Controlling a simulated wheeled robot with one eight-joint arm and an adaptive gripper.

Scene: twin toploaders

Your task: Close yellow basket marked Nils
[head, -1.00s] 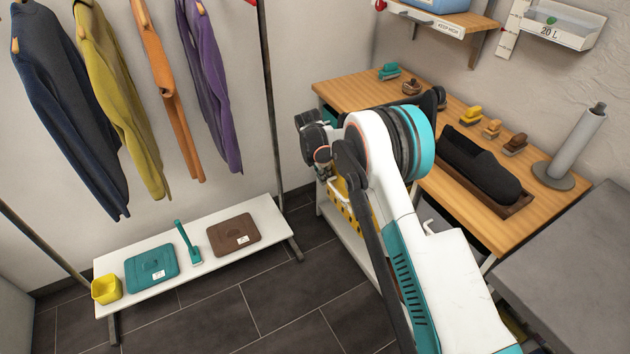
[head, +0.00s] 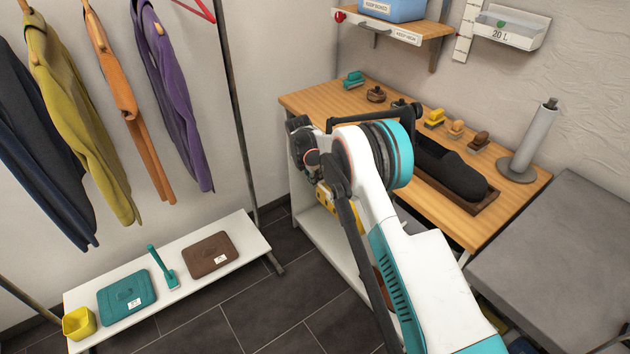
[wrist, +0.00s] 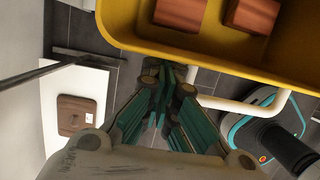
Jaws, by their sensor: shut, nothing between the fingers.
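A yellow basket (wrist: 200,48) fills the top of the wrist view, with brown blocks (wrist: 181,13) inside. Its near edge lies just beyond my gripper (wrist: 163,78), whose teal fingers are together and empty. I cannot tell whether the fingers touch the basket. In the head view a small patch of yellow basket (head: 326,197) shows under the wooden worktop, mostly hidden by my arm. No name label is readable on it, and how far it stands out is unclear.
The wooden worktop (head: 310,102) holds several brushes and a dark long item in a tray. A white low bench (head: 190,289) at left carries a yellow pot, a teal lid, a teal tool and a brown lid. Dark floor (head: 260,315) lies clear between them.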

